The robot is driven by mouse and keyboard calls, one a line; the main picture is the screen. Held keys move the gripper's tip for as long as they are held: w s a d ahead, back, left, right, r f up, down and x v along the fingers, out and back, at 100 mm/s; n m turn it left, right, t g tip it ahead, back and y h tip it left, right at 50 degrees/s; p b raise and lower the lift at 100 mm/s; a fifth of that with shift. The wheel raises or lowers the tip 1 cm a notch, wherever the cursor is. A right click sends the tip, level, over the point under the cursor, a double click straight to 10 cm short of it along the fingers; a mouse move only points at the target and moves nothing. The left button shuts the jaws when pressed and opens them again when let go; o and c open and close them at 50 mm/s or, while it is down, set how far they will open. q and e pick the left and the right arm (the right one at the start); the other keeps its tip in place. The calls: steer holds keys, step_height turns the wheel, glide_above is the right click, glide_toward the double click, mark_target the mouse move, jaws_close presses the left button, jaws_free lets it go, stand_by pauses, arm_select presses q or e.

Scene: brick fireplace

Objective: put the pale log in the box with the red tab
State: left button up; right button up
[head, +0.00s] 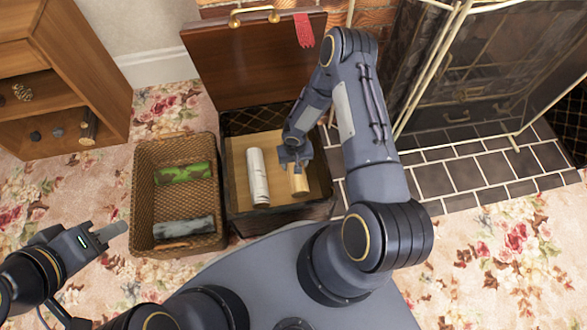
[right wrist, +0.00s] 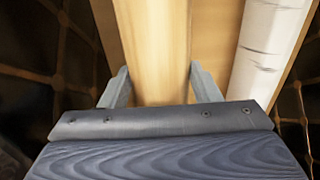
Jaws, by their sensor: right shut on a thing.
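The pale log (head: 299,183) is a smooth, light yellow-tan log. It stands at a slant inside the dark box (head: 235,205), whose raised brown lid (head: 240,70) carries a red tab (head: 304,30). My right gripper (head: 295,156) is shut on the pale log; in the right wrist view the pale log (right wrist: 157,50) lies between the two fingers (right wrist: 160,88). I cannot tell whether the log touches the box floor. My left gripper (head: 114,232) is empty, its fingers together, left of the wicker basket.
A white birch log (head: 258,178) lies in the box beside the pale log. The wicker basket (head: 143,190) holds a green mossy log (head: 183,174) and a grey log (head: 184,229). A wooden shelf (head: 95,70) stands at left, a fireplace screen (head: 470,70) at right.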

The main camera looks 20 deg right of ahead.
step_height(320, 180, down, 4)
steer(key=shift+r+b, duration=0.25)
steer(key=shift+b, duration=0.4)
steer(key=shift+f, duration=0.2)
steer(key=o, duration=1.2)
steer(key=shift+r, duration=0.1)
steer(key=shift+o, duration=0.2)
